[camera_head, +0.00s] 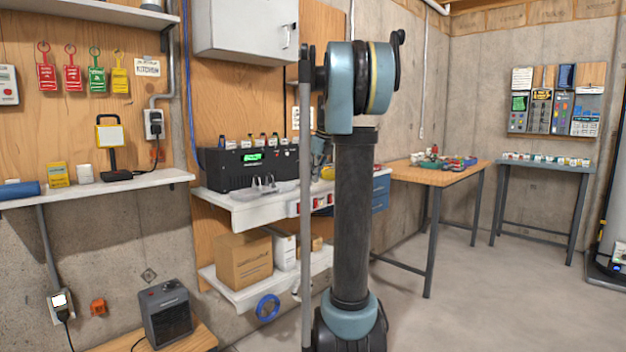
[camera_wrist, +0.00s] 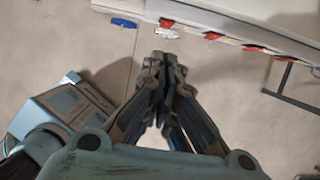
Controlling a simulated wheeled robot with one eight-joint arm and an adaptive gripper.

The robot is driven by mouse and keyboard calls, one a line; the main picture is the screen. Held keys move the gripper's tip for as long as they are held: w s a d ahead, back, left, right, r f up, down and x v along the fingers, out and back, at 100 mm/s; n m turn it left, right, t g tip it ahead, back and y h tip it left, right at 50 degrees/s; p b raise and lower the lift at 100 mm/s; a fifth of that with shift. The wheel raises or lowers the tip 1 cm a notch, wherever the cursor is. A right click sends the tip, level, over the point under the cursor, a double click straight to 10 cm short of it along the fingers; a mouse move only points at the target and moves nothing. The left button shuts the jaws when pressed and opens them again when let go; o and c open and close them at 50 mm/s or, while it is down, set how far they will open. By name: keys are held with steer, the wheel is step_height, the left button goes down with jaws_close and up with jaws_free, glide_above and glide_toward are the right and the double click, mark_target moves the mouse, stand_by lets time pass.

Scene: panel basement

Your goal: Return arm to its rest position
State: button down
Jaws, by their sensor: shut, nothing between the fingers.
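My gripper (camera_wrist: 166,66) shows in the wrist view with its two fingers together at the tips. It is shut and empty, above bare floor and a little short of a pale shelf edge. In the head view my arm stands upright in the middle, with a black upper link and a blue-grey joint at the top. My gripper is mostly hidden behind the arm there, and I cannot make out its fingers.
A white shelf (camera_head: 262,214) carries a black box with a green display (camera_head: 250,167). A cardboard box (camera_head: 244,260) sits on the lower shelf. A wooden table (camera_head: 430,176) stands to the right. A grey cabinet (camera_head: 243,30) hangs above. The floor (camera_head: 470,300) at right is clear.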

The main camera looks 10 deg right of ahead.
steer(key=s+a+f+n, duration=0.2)
steer(key=s+n, duration=0.2)
steer(key=s, duration=0.2)
steer(key=s+a+f+n, duration=0.2)
steer(key=s+f+n, duration=0.15)
steer(key=s, duration=0.35)
steer(key=s+a+f+n+h, duration=0.1)
steer(key=s+f+n, duration=1)
steer(key=s, duration=0.3)
steer(key=s+f+n+g+h, duration=0.1)
steer(key=s+f+n, duration=1)
steer(key=s, duration=0.3)
steer(key=shift+a+f, duration=0.35)
steer(key=shift+f, duration=0.05)
steer(key=shift+s, duration=0.1)
steer(key=shift+w+f, duration=0.2)
steer(key=shift+w, duration=0.25)
